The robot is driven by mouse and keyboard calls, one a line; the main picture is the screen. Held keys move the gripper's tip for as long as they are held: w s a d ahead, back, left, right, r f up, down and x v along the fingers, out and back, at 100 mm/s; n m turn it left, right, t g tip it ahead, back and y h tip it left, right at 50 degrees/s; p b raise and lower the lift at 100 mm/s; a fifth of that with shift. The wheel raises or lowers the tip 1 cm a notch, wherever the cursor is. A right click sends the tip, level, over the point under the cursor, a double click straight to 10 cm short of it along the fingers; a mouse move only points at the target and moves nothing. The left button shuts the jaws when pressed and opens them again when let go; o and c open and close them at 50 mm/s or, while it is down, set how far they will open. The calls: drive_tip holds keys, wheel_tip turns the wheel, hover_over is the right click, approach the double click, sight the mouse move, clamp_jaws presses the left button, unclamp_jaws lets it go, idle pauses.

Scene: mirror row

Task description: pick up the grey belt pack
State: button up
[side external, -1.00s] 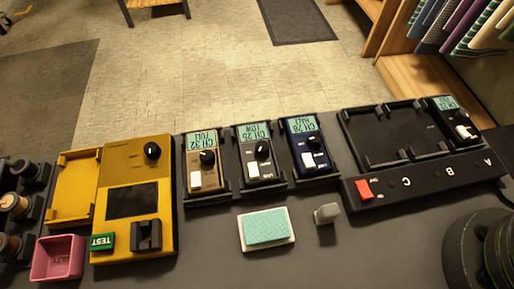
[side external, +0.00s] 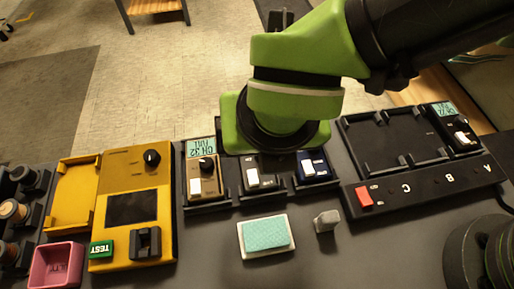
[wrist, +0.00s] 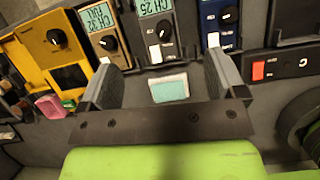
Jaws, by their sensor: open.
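The grey belt pack (side external: 262,178), with a CH 25 screen, black knob and white switch, stands in the middle slot of a black three-slot rack. In the side view my green wrist hides its upper part; the wrist view shows its screen and knob (wrist: 157,30). My gripper (wrist: 160,65) is open and empty. In the wrist view its two dark fingers are spread wide, with the grey pack beyond and between them, apart from both. The side view hides the fingers behind my wrist.
A brown belt pack (side external: 202,180) is left of the grey one and a blue one (side external: 314,166) right, close by. A yellow tester (side external: 135,210), pink bin (side external: 56,266), teal-topped pad (side external: 264,234), grey block (side external: 326,221) and black charger (side external: 420,185) holding a dark pack stand around.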

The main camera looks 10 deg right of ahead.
hover_over(257, 160)
drive_tip(key=s, duration=0.2)
drive_tip(key=shift+n, duration=0.4)
drive_tip(key=f, duration=0.4)
drive_tip(key=shift+w+f, duration=0.25)
drive_tip(key=x, duration=0.6)
drive_tip(key=c, duration=1.1)
drive_tip(key=shift+r, duration=0.1)
